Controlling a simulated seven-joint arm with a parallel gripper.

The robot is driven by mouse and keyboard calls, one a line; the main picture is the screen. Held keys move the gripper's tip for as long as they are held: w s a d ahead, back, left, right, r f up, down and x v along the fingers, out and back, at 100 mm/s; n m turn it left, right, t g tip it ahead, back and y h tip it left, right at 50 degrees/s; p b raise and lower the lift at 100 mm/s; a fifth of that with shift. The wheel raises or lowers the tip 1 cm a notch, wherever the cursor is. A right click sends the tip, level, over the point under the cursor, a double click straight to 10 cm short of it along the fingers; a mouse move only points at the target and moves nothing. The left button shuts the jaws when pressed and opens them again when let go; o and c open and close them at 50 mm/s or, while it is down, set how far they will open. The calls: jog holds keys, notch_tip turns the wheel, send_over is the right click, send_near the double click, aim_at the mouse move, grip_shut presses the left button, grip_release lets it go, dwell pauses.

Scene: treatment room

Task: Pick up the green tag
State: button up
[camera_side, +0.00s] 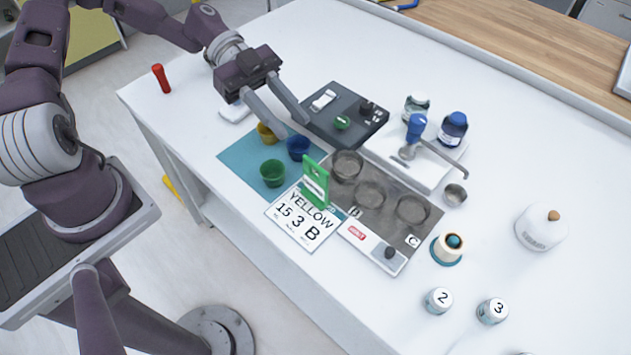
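A green tag-like piece (316,183) with a white label stands upright at the top edge of a white card printed "YELLOW 15 3 B" (292,229). A smaller green item (342,122) lies on the dark tray (318,130); its exact shape is too small to tell. My gripper (295,129) is above the table, over the area by the small cups and the left edge of the dark tray. Its two fingers are apart with nothing seen between them. The upright green piece is below and to the right of the fingertips, apart from them.
Yellow (266,134), blue (298,148) and green (272,173) cups stand on a teal mat (237,155). A grey tray (425,220) with round wells lies right of the card. Bottles (453,129) and a white pot (541,228) stand farther right.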

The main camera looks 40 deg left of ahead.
aim_at(309, 159)
jog(key=d+f, duration=0.4)
jog(key=f, duration=0.1)
jog(key=d+f, duration=0.2)
jog(key=f, duration=0.1)
jog(key=shift+w+d, duration=0.15)
jog(key=shift+d, duration=0.2)
grip_shut()
dwell(0.9)
